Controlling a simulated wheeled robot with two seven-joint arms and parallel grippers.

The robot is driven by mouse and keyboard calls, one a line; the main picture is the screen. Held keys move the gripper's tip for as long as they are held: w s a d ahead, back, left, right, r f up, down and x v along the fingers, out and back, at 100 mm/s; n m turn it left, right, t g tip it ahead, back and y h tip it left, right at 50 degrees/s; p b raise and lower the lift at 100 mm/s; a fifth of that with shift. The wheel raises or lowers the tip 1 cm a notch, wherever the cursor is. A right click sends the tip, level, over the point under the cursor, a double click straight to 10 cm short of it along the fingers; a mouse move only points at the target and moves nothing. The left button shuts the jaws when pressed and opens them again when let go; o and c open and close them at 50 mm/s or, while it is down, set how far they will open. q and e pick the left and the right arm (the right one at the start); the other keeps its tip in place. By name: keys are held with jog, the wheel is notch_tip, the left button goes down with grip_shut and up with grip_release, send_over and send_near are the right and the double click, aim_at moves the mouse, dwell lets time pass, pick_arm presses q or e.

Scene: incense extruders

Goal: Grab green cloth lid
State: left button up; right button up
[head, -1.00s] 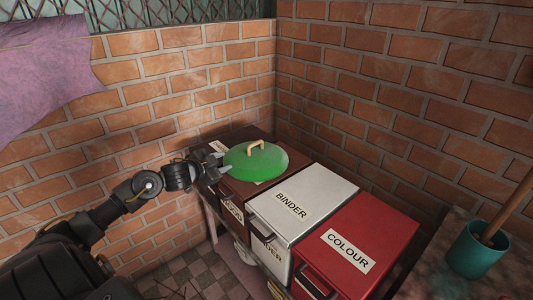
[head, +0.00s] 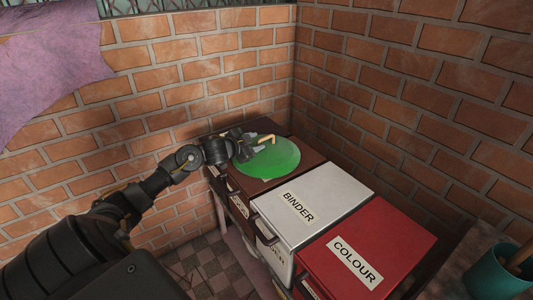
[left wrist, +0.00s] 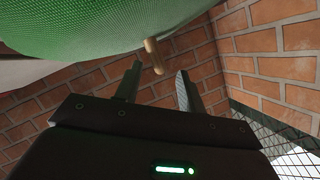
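The green cloth lid (head: 270,163) is a round disc with a tan handle (head: 266,139) on top. It lies on the dark brown box at the far end of the row. My left gripper (head: 256,146) is over the lid, close to the left end of the handle. In the left wrist view the two fingers (left wrist: 157,82) stand apart. The handle (left wrist: 154,56) shows near the gap just beyond the fingertips, and green mesh (left wrist: 90,25) fills the upper left. The gripper looks empty. My right gripper is not in view.
A white BINDER box (head: 318,190) and a red COLOUR box (head: 375,240) stand beside the brown box (head: 228,188). Brick walls (head: 200,75) rise close behind and to the right. A teal pot (head: 497,276) stands at the lower right.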

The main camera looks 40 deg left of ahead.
aim_at(263, 140)
pick_arm(q)
jog(key=shift+w, duration=0.1)
jog(key=x, duration=0.4)
jog(key=shift+w+a+f+p, duration=0.1)
jog(key=shift+w+f+p, duration=0.05)
jog(key=shift+w+p, duration=0.15)
jog(key=shift+w+f, duration=0.1)
jog(key=shift+w, duration=0.1)
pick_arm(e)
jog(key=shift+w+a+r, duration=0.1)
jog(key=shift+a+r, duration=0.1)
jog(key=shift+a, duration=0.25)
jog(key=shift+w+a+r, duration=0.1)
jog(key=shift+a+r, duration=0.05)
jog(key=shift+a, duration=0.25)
pick_arm(q)
jog(key=shift+c, duration=0.3)
jog(key=c, duration=0.7)
grip_shut()
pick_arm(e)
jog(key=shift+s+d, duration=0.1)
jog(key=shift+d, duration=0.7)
